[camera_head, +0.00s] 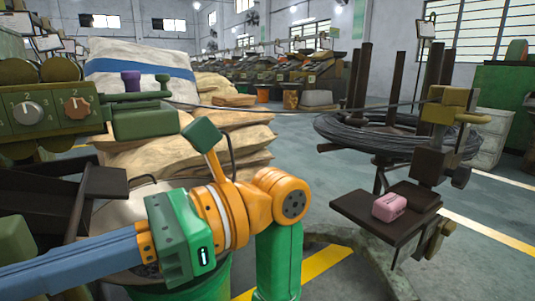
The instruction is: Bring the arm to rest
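One of my arms comes in from the lower left, with a blue link, green housings and orange joints. It crosses the lower left part of the view, and a green link drops from its end joint past the bottom edge. No gripper fingers can be made out on it. My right arm and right gripper do not show. I see nothing held.
A machine with dials (50,112) stands close at left. Stacked sacks (230,135) are behind my arm. A green bucket (205,278) is below it. At right stand a wire coil rack (375,138) and a dark tray (360,212) with a pink box (389,207).

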